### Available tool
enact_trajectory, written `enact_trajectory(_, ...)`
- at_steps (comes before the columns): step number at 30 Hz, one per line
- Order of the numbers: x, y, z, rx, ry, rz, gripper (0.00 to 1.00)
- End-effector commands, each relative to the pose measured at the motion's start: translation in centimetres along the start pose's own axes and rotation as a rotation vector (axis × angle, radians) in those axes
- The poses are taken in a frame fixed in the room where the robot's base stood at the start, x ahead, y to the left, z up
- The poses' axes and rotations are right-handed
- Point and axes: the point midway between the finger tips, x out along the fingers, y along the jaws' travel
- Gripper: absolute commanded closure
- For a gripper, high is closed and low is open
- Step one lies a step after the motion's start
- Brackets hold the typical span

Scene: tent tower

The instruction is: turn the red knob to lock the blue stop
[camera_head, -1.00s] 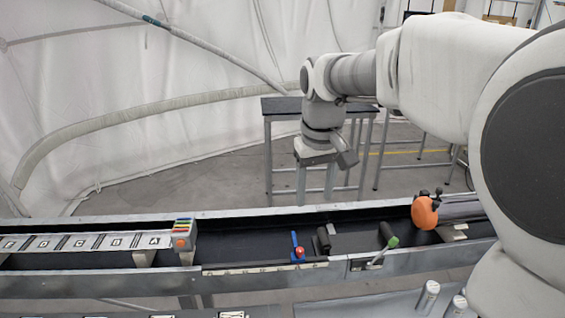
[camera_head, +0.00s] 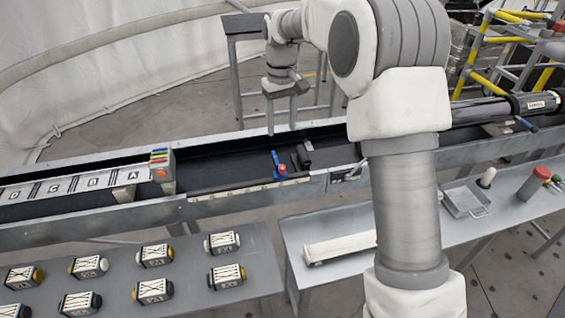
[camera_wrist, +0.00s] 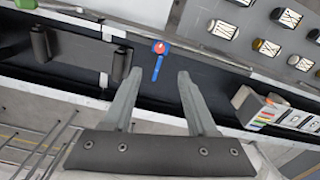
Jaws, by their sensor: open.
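The red knob (camera_head: 282,170) is small and round, at the near end of the blue stop (camera_head: 275,159), a narrow blue bar across the dark channel of the long trough. In the wrist view, the red knob (camera_wrist: 160,47) sits on the blue stop's (camera_wrist: 157,68) rounded end, beyond my fingertips and roughly centred between them. My gripper (camera_head: 281,122) points down above the trough's far side, apart from the knob. In the wrist view, my gripper (camera_wrist: 160,78) is open, with nothing between its fingers.
A dark roller (camera_head: 305,152) stands right of the stop. A labelled strip with a block of coloured stripes (camera_head: 162,165) lies left. The trough's near metal wall (camera_head: 250,200) runs beside the knob. Labelled boxes (camera_head: 155,256) fill the front bench. My arm hides part of the trough.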

Motion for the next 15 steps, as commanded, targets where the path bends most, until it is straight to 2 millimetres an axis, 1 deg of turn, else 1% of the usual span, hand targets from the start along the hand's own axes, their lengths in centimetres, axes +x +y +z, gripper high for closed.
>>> enact_trajectory(1,1.4,0.0,0.1,0.000,-0.006,-0.001,0.42)
enact_trajectory(6,5.1,0.0,0.1,0.001,-0.004,-0.001,0.42)
enact_trajectory(12,9.3,0.0,0.1,0.001,-0.003,-0.001,0.42)
enact_trajectory(15,11.0,0.0,0.1,0.001,-0.003,-0.001,0.42)
